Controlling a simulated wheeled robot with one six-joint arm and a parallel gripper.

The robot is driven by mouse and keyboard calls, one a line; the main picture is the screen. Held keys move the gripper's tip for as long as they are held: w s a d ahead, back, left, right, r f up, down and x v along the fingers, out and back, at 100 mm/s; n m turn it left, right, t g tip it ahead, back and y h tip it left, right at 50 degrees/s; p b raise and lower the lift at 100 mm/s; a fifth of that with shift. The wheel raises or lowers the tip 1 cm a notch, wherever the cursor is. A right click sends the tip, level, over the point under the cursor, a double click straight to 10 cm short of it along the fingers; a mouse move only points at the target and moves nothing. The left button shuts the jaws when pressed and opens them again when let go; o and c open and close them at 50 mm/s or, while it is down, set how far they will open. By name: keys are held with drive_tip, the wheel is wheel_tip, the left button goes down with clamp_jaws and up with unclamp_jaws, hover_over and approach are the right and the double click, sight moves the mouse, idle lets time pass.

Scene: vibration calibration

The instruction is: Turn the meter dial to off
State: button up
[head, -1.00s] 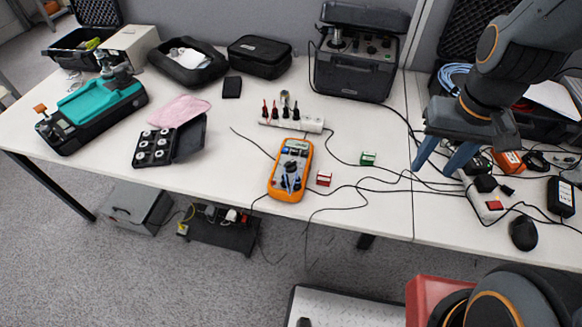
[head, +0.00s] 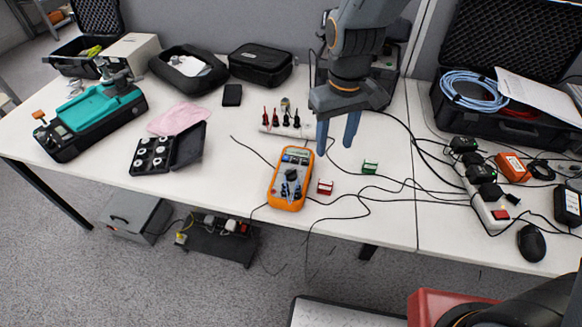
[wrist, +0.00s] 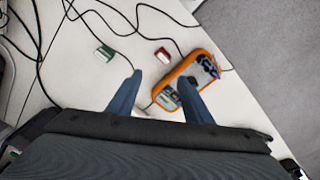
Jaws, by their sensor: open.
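The orange meter (head: 289,180) lies face up on the white table near its front edge, with a dark dial (head: 292,175) in its middle. The dial's exact setting is too small to read. My gripper (head: 336,147) is open and empty above the table, up and to the right of the meter in the head view. In the wrist view, my gripper's two fingers (wrist: 160,102) are spread apart.
A red block (head: 325,187) and a green block (head: 369,167) sit right of the meter. Black cables run across the table around them. A black case of round parts (head: 152,155) is at left.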

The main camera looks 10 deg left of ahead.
sight(291, 171)
drive_tip(key=a+f+n, duration=0.1)
drive_tip(key=a, duration=0.2)
drive_tip(key=a+f+n, duration=0.1)
drive_tip(key=a, duration=0.2)
drive_tip(key=a+f, duration=0.1)
drive_tip(key=a, duration=0.3)
drive_tip(key=shift+s+a+n, duration=0.1)
drive_tip(key=shift+s+n, duration=0.3)
drive_tip(key=shift+f+p, duration=0.45)
drive_tip(key=shift+f, duration=3.4)
drive_tip(key=c, duration=1.1)
